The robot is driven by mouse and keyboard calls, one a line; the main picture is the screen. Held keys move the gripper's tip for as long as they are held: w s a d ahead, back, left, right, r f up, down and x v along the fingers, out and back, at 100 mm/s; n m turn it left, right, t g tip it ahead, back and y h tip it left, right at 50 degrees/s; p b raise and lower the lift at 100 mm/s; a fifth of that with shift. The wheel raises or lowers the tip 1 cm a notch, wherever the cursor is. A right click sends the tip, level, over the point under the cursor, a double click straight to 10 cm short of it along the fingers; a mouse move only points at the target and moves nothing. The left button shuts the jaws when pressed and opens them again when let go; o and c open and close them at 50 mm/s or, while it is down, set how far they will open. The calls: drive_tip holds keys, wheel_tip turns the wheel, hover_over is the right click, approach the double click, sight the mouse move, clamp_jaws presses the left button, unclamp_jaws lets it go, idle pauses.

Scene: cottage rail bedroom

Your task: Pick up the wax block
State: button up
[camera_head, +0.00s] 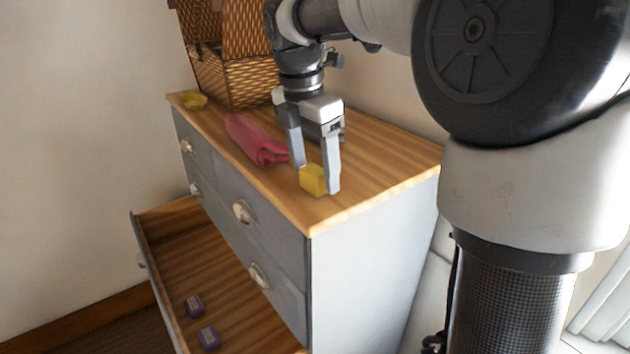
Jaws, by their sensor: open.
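The wax block (311,180) is a small yellow block on the wooden top of the grey dresser (375,168), near its front right corner. My gripper (317,178) points down over it with the jaws open. One finger is at the left of the block and the other at its right, close to the dresser top. I cannot tell whether either finger touches the block. The right finger hides part of the block's right side.
A rolled red cloth (254,139) lies left of my gripper. The lower drawer (190,255) is pulled out, with two purple boxes (209,338) inside. The dresser top's right part is clear.

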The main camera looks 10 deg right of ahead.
sight(315, 169)
drive_tip(key=shift+f, duration=0.4)
drive_tip(key=shift+c, duration=0.5)
drive_tip(key=c, duration=1.1)
drive_tip(key=shift+o, duration=0.2)
drive_tip(key=shift+r, duration=0.1)
wheel_tip(315, 169, up, 10)
drive_tip(key=shift+f+p, duration=0.1)
drive_tip(key=shift+p, duration=0.65)
